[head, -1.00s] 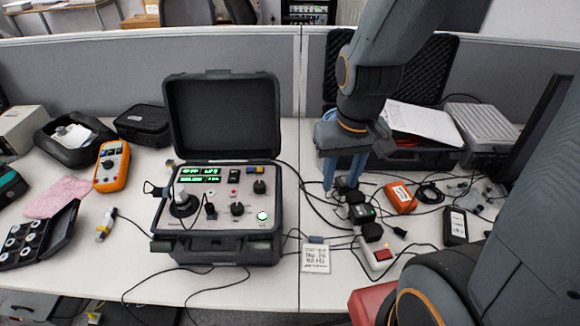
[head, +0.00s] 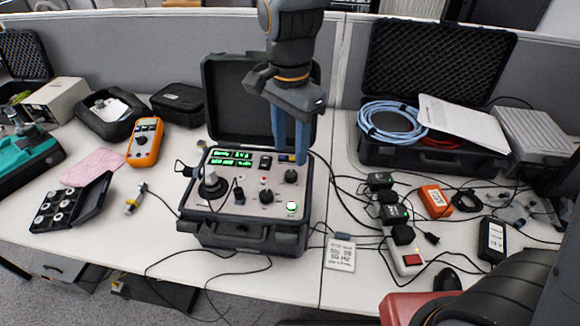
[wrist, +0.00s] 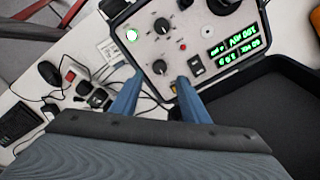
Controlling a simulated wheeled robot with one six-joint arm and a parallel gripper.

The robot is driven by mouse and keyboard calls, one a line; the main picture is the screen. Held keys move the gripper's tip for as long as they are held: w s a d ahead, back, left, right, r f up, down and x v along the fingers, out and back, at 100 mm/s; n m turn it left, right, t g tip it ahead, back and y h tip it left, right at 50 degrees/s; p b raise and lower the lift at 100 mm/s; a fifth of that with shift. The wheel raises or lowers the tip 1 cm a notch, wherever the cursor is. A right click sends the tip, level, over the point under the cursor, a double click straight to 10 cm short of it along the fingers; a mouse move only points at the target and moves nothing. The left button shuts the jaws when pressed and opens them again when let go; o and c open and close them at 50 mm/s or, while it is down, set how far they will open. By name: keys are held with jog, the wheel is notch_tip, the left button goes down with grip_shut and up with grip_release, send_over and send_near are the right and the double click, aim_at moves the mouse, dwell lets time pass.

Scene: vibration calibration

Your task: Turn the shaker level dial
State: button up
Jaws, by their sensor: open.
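The calibration console (head: 250,222) sits in an open dark case on the table. Its panel has a black dial (head: 291,175) at upper right, another black dial (head: 266,196) lower down, and lit green displays (head: 231,158). I cannot read which dial is labelled shaker level. My gripper (head: 291,158) is open, its blue fingers pointing down over the upper right dial. In the wrist view, that dial (wrist: 160,67) shows between the fingertips (wrist: 160,77), with nothing held. The lower dial (wrist: 161,25) is beyond it. Whether the fingers touch the dial cannot be told.
The raised case lid (head: 235,95) stands behind the panel, close to my gripper. A round black knob or stand (head: 211,187) and a glowing green button (head: 292,206) are on the panel. Cables and black adapters (head: 390,205) lie to the right. An orange multimeter (head: 145,142) is left.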

aim_at(290, 173)
notch_tip(290, 173, down, 7)
jog(key=shift+r+p, duration=0.1)
jog(key=shift+p, duration=0.3)
jog(key=c, duration=1.1)
